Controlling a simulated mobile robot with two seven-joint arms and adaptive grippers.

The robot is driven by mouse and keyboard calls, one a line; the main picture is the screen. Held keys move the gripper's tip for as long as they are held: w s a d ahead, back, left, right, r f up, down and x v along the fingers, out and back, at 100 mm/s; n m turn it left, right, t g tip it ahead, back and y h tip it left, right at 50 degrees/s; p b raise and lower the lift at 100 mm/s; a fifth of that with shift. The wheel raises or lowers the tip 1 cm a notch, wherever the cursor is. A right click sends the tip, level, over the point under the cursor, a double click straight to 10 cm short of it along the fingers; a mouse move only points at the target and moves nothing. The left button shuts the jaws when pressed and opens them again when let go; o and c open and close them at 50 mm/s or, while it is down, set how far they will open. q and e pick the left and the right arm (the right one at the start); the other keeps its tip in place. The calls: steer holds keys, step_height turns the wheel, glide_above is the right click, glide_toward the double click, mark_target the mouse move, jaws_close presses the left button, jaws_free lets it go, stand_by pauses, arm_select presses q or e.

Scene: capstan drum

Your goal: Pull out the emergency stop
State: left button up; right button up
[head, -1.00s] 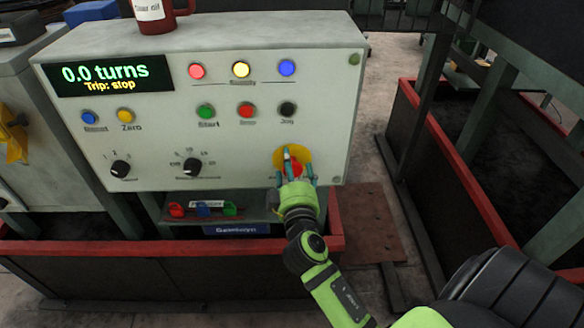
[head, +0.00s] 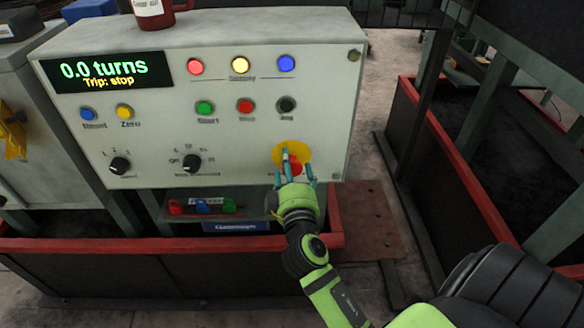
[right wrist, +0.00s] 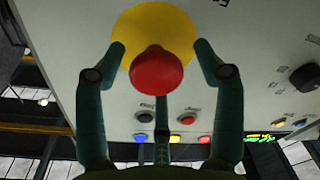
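The emergency stop is a red mushroom button (right wrist: 158,73) on a round yellow plate (right wrist: 155,32), at the lower right of the light control panel. In the head view the yellow plate (head: 292,153) shows above my right gripper (head: 296,172), which partly covers the red button. In the right wrist view my right gripper (right wrist: 160,60) has its fingers spread around the button, with gaps between the fingertips and the red head. It is open and holds nothing. The panel display (head: 108,74) reads "0.0 turns" and "Trip: stop". My left gripper is not in view.
The panel carries lamps (head: 241,66), push buttons (head: 245,106) and two black knobs (head: 191,163). A shelf with small red, blue and green items (head: 203,207) sits below. A red-edged barrier (head: 455,160) runs along the right.

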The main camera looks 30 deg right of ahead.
steer(key=shift+d, duration=0.1)
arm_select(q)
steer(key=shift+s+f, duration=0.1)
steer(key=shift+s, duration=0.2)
arm_select(e)
step_height(320, 180, up, 10)
stand_by(0.6)
